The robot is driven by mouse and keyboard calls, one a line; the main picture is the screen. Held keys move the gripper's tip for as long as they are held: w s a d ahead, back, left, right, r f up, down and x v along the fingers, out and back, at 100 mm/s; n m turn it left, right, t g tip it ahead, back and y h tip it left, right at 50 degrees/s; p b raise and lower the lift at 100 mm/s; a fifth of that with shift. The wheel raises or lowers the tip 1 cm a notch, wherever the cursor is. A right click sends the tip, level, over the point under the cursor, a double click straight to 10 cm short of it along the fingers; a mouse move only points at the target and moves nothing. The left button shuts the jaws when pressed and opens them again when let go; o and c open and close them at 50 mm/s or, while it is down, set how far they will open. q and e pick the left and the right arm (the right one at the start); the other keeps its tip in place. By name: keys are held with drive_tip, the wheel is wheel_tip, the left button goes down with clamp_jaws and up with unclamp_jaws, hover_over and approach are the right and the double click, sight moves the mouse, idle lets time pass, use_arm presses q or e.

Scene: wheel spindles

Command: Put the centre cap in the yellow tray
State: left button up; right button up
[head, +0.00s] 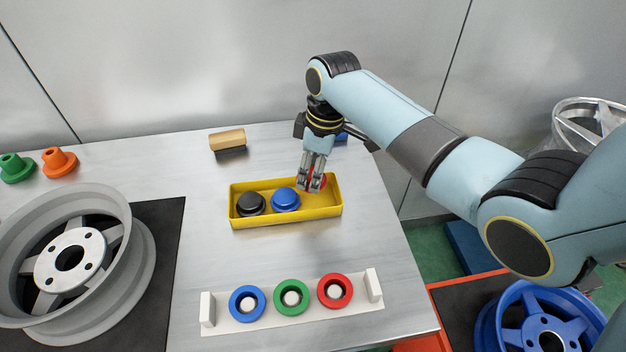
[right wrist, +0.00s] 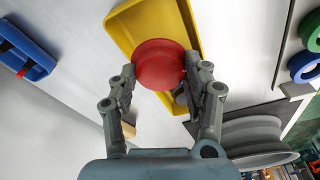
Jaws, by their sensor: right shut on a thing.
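My right gripper (head: 311,187) is at the right part of the yellow tray (head: 330,211), pointing down. It is shut on a red cap (right wrist: 158,66), which in the head view is mostly hidden behind the fingers (head: 322,182). The wrist view shows the red cap between the two fingers, with the yellow tray (right wrist: 130,24) behind it. I cannot tell whether the cap touches the tray floor. A black cap (head: 250,204) and a blue cap (head: 285,200) sit in the tray to the left. My left gripper is not in view.
A white rack (head: 262,326) with blue, green and red rings stands in front of the tray. A wooden-backed block (head: 227,140) lies behind it. A grey wheel (head: 120,290) lies on a black mat at left.

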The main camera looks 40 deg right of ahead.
drive_tip(key=shift+f, duration=1.7)
drive_tip(key=shift+f, duration=0.6)
drive_tip(key=o, duration=0.9)
drive_tip(key=shift+o, duration=0.2)
drive_tip(key=shift+r, duration=0.1)
drive_tip(key=r, duration=0.4)
drive_tip(key=s+r, duration=0.1)
drive_tip(key=r, duration=0.3)
drive_tip(key=d+r, duration=0.1)
drive_tip(key=r, duration=0.4)
drive_tip(key=shift+s+d+p, duration=0.1)
drive_tip(key=shift+s+p, duration=0.1)
drive_tip(key=shift+p, duration=0.2)
